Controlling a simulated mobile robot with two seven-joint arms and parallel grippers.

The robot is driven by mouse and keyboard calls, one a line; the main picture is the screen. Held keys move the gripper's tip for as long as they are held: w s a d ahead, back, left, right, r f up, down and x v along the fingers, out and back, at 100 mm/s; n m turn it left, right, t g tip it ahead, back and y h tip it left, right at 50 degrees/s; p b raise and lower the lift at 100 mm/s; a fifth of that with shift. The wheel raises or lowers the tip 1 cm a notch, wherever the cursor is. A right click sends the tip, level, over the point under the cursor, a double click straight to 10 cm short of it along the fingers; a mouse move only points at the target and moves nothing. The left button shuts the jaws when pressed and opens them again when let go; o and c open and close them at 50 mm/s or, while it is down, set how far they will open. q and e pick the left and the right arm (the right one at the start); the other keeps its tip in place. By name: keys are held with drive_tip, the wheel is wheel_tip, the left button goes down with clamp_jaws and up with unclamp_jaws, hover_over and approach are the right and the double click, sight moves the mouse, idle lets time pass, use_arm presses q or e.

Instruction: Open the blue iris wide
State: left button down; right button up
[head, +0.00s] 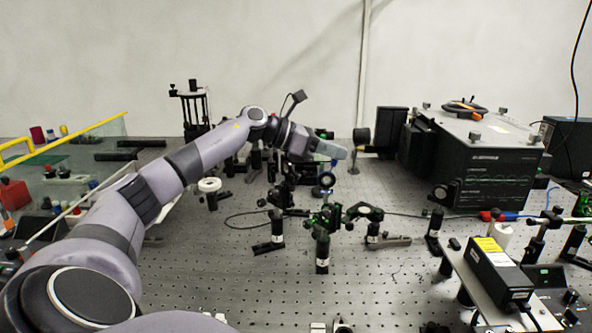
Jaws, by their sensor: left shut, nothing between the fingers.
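The blue iris (327,180) is a small blue ring on a post among the optics near the middle of the bench. My left arm reaches in from the left, and its gripper (338,151) is shut and empty just above the iris. Whether the fingertips touch the iris or its lever I cannot tell. The lever and the size of the iris opening are too small to make out. My right gripper is not in view.
Several post-mounted optics (322,252) stand close around and in front of the iris. A large black instrument box (485,170) stands at the right. A yellow-labelled box (497,268) sits at the front right. The perforated bench (200,285) is mostly bare at the front.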

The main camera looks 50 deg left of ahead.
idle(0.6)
use_arm(q)
drive_tip(key=shift+r+p, duration=0.7)
drive_tip(key=shift+r, duration=0.15)
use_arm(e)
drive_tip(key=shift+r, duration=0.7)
use_arm(q)
drive_tip(key=shift+s, duration=0.1)
